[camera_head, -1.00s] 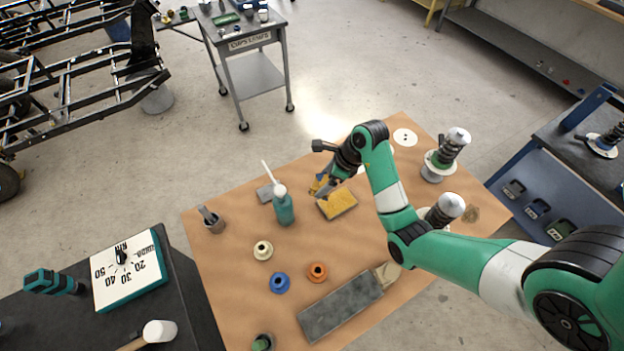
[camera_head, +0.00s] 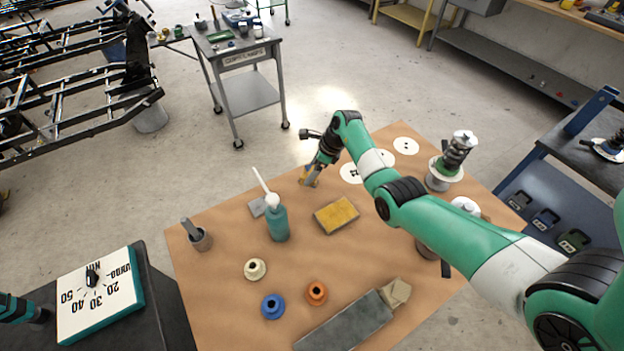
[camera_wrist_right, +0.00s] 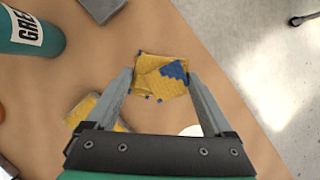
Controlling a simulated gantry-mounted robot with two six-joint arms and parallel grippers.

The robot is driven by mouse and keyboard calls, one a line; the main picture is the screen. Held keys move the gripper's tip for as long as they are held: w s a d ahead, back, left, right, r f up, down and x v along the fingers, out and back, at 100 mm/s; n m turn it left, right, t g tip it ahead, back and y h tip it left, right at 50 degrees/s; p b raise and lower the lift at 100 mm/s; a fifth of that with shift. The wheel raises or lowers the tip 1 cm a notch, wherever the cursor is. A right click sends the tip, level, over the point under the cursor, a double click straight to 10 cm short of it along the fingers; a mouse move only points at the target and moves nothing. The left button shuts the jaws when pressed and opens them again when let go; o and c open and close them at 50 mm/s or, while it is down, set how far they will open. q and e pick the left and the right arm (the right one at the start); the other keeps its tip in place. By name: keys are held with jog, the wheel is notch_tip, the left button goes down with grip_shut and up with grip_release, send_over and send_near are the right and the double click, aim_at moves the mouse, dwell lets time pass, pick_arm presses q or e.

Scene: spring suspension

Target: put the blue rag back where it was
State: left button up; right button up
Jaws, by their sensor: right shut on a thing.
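The rag in my right gripper looks mostly yellow with a stepped blue patch and blue edge bits in the right wrist view (camera_wrist_right: 162,76). My right gripper (camera_wrist_right: 160,80) has a fingertip at each side of this cloth and is shut on it. In the head view my right gripper (camera_head: 309,180) is near the far edge of the brown sheet, left of a white disc (camera_head: 350,173). Only a small bit of yellow shows at the fingers there. Whether the cloth touches the sheet I cannot tell.
A yellow-topped block (camera_head: 337,215) lies nearer. A teal bottle (camera_head: 277,222) with a white spout stands to the left, beside a grey square (camera_head: 258,207). Blue (camera_head: 273,306), orange (camera_head: 316,293) and cream (camera_head: 255,269) bushings stand in front. A spring assembly (camera_head: 456,158) stands right.

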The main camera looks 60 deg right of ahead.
jog(key=f+b, duration=0.1)
jog(key=f, duration=0.1)
jog(key=f+b, duration=0.1)
jog(key=shift+w+d+f+b, duration=0.15)
jog(key=shift+d+f+b, duration=0.05)
jog(key=shift+f+b, duration=0.15)
jog(key=shift+f, duration=0.1)
jog(key=o, duration=1.1)
jog(key=shift+c, duration=0.2)
jog(key=p+v, duration=0.6)
jog(key=v, duration=0.6)
